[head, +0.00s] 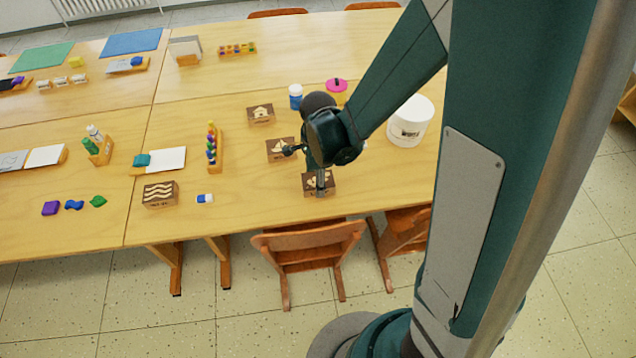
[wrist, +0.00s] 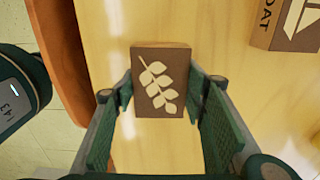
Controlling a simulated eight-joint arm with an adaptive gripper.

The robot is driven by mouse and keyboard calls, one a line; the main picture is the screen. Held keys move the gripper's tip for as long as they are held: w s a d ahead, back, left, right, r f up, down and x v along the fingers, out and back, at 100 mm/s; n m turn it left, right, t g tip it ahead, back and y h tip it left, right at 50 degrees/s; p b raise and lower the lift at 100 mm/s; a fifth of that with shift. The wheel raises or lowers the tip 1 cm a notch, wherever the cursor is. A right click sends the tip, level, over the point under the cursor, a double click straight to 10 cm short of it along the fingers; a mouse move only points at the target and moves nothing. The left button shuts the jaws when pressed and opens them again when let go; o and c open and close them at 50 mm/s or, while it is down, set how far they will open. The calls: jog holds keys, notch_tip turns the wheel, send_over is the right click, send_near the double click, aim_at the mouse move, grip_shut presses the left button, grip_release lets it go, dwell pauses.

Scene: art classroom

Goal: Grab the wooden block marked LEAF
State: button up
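The wooden block with a pale leaf-sprig picture on its dark top (wrist: 160,83) sits between my fingertips in the wrist view. It also shows near the table's front edge in the head view (head: 313,189), partly covered by my gripper. No word is readable on it. My gripper (wrist: 160,90) points down at the block, with one green-padded finger at its left side and one at its right. The fingers are wide apart and close to the block's sides; firm contact does not show.
A boat block (head: 279,150) lies just behind and left, also at the wrist view's upper right (wrist: 291,25). A house block (head: 261,114) and a wave block (head: 160,194) stand apart. A white tub (head: 410,122) stands right. Chairs (head: 308,247) line the front edge.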

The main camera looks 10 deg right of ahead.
jog(key=shift+r, duration=0.15)
jog(key=shift+c, duration=0.5)
jog(key=shift+r+p, duration=1.4)
jog(key=shift+r, duration=3.5)
